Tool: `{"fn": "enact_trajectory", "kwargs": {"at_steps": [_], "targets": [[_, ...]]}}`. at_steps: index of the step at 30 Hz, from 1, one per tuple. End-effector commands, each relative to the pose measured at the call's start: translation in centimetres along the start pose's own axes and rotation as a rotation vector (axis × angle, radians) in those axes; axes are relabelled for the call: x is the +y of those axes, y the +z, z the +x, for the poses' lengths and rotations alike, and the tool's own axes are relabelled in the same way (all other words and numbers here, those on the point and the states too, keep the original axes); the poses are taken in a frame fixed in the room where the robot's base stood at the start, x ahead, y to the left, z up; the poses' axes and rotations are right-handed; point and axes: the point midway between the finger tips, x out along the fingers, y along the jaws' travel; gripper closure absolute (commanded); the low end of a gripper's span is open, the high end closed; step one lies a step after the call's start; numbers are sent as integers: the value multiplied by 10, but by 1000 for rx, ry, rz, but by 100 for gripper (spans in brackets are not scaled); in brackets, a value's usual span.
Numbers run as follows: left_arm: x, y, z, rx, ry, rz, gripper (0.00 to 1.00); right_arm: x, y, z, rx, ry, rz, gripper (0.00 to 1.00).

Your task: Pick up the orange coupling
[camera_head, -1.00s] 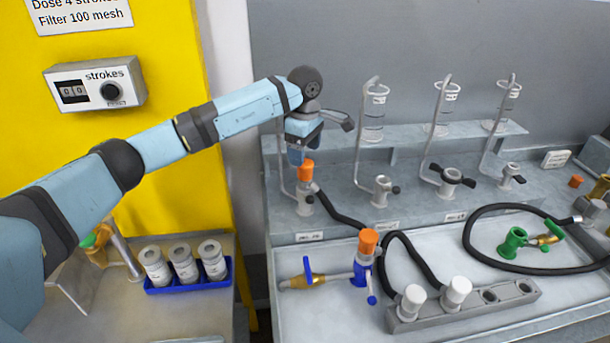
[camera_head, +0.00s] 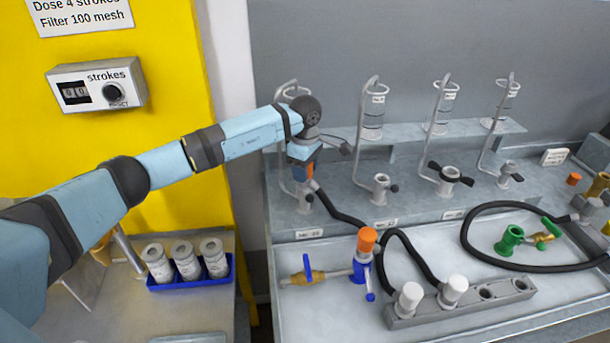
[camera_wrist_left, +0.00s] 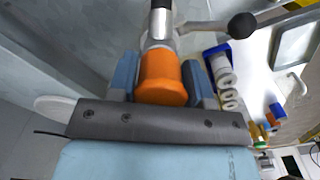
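An orange coupling (camera_head: 309,170) is at the leftmost station on the bench, upright on a grey fitting and mostly hidden by my left gripper (camera_head: 302,172). In the left wrist view the orange coupling (camera_wrist_left: 162,78) sits between the two blue fingers of my left gripper (camera_wrist_left: 160,75), with its grey fitting beyond. The fingers lie close on both sides of it. I cannot tell whether they press on it. Another orange piece (camera_head: 367,240) tops the blue valve (camera_head: 361,272) in the front tray. My right gripper is not in view.
More stations with grey valves (camera_head: 381,187) and tall holders stand to the right. Black hoses (camera_head: 408,255) cross the tray. A grey block with white caps (camera_head: 454,290) is at the front. A blue rack of white bottles (camera_head: 187,282) stands left.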

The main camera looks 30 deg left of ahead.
Motion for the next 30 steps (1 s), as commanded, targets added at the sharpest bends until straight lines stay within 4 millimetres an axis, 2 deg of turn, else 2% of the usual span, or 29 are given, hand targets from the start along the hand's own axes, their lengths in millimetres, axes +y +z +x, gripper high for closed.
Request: {"fn": "enact_trajectory", "kwargs": {"at_steps": [1,3,4,12,17,23,30], "targets": [[0,0,0,0,0,0,68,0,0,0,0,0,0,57],[0,0,0,0,0,0,84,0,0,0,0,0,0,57],[0,0,-1,0,1,0,88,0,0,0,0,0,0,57],[0,0,-2,0,1,0,88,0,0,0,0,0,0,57],[1,0,-13,0,3,0,88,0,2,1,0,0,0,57],[1,0,-48,0,6,0,88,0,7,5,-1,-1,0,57],[1,0,-113,0,6,0,88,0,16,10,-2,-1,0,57]]}}
